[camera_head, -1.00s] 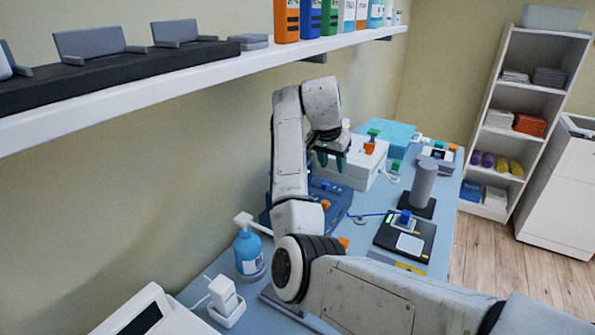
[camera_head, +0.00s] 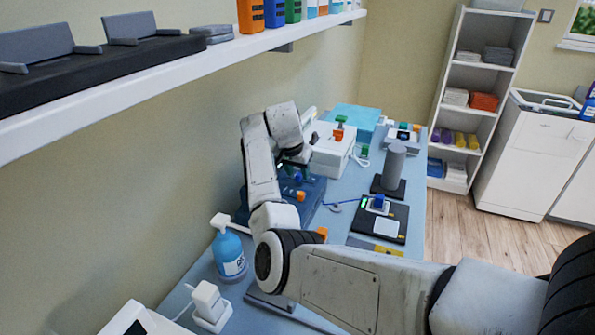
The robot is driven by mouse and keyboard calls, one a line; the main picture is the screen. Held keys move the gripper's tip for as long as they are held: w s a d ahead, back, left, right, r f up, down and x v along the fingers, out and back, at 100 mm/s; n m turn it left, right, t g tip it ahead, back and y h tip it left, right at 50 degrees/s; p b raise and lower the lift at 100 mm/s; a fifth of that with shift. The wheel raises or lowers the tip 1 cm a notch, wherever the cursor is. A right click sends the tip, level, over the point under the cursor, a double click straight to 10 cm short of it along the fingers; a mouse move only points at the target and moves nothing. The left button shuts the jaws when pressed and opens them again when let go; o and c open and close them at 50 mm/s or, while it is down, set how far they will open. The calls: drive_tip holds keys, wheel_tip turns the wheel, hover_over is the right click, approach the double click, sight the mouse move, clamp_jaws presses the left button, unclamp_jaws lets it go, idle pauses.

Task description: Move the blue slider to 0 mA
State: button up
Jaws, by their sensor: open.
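My gripper (camera_head: 292,164) is open and small in the picture, at the end of my bent arm. It hangs above or just behind a dark blue unit (camera_head: 313,193) on the bench. A small blue knob (camera_head: 298,175) shows just below the gripper, with an orange knob (camera_head: 301,195) nearer on the same unit. I cannot tell whether the fingers touch the blue knob. Another blue block (camera_head: 379,200) stands on a black device (camera_head: 396,229) with a green light, to the right. No mA scale is readable, so which blue part is the slider is unclear.
A white box (camera_head: 330,158) with orange and green parts stands behind the gripper. A grey cylinder (camera_head: 395,162) stands upright on the right. A blue bottle (camera_head: 228,252) and white dispenser (camera_head: 209,304) stand near my arm. A wall shelf (camera_head: 190,78) runs above the bench.

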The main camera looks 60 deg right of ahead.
drive_tip(key=shift+d+f, duration=0.1)
drive_tip(key=shift+f, duration=0.25)
drive_tip(key=shift+c, duration=0.2)
clamp_jaws()
